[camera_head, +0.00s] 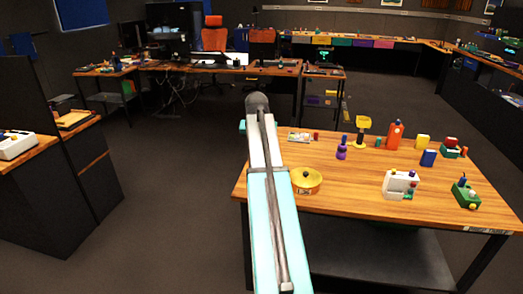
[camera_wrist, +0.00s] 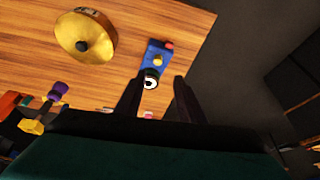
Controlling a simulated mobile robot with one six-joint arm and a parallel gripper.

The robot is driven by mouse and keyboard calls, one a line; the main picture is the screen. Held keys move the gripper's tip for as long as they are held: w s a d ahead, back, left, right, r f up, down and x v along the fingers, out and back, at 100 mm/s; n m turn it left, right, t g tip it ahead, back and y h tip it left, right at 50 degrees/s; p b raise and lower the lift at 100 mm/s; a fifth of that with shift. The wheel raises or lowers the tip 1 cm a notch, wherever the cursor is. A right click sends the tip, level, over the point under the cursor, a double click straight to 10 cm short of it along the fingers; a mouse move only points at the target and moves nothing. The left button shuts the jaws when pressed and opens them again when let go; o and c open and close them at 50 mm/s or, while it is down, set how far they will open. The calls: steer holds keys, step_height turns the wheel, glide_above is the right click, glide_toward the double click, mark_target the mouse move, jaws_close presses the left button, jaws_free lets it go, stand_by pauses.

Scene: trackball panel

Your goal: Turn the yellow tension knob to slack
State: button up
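A small blue panel (camera_wrist: 155,52) lies on the wooden table near its edge in the wrist view. It carries a small yellow knob (camera_wrist: 158,62), a red knob (camera_wrist: 168,45) and a black-ringed white ball (camera_wrist: 151,83). Any pointer or marking on the yellow knob is too small to read. My gripper (camera_wrist: 157,82) is open, its two dark fingers apart, with the ball end of the panel showing between them. No contact with the panel is visible. In the head view my arm covers part of the table's left side, and I cannot make out the panel there.
A round yellow object (camera_head: 307,180) sits right of my arm; the wrist view also shows it (camera_wrist: 85,37). The table's front middle is clear.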

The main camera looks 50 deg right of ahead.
steer(key=w+a+f+n+y, duration=0.1)
steer(key=w+a+f+n, duration=0.15)
steer(key=a+f, duration=0.7)
steer(key=w+a+f+n+y, duration=0.1)
steer(key=w+a+f+n, duration=0.15)
steer(key=a+f, duration=0.7)
steer(key=s+a+f+n+g, duration=0.15)
steer(key=a+f, duration=0.25)
steer(key=a, duration=0.4)
steer(key=s+a+f+n+y, duration=0.1)
steer(key=s+a+f, duration=0.1)
steer(key=a+f, duration=0.35)
steer(key=s+a+f+n, duration=0.1)
steer(key=s+a+f, duration=0.15)
steer(key=a, duration=0.65)
steer(key=s+a+f+g, duration=0.2)
steer(key=s+a+f, duration=0.3)
steer(key=a+f, duration=0.1)
steer(key=s+a+f+n+g, duration=0.1)
steer(key=s+a+f+g, duration=0.1)
steer(key=s+f, duration=0.7)
steer(key=s+a+f+n+g, duration=0.1)
steer(key=s+a+f+g, duration=0.1)
steer(key=s+f, duration=0.7)
steer(key=s+g, duration=0.1)
steer(key=s, duration=0.7)
steer(key=shift+r, duration=0.1)
steer(key=shift+c, duration=0.5)
steer(key=shift+a, duration=0.15)
